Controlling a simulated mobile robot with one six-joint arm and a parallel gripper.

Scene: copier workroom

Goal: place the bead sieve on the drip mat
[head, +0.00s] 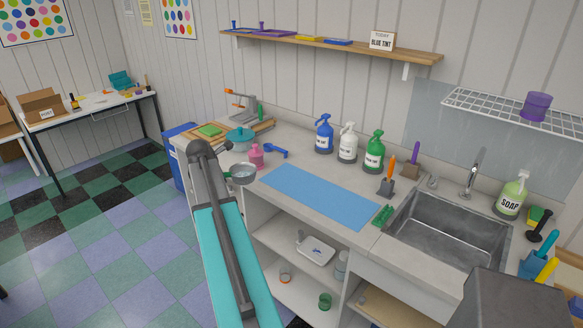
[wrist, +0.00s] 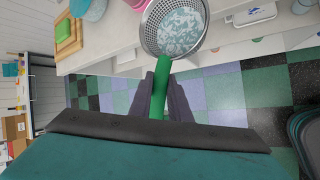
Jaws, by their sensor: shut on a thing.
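The bead sieve is a round grey perforated bowl (wrist: 175,25) with a green handle (wrist: 159,92). My gripper (wrist: 160,84) is shut on that handle. Pale blue-white speckles show inside the bowl; I cannot tell if they are beads. In the head view the sieve (head: 243,173) is held at the counter's front edge, left of the drip mat and apart from it. The drip mat (head: 320,196) is a flat blue rectangle on the counter, bare. My arm hides most of the gripper in the head view.
A pink bottle (head: 256,155) and blue scoop (head: 276,151) stand near the sieve, with a teal pot (head: 240,138) behind. Spray bottles (head: 347,143) line the mat's back. A green item (head: 383,215) and the sink (head: 440,235) lie to its right. An open shelf (head: 290,255) is below.

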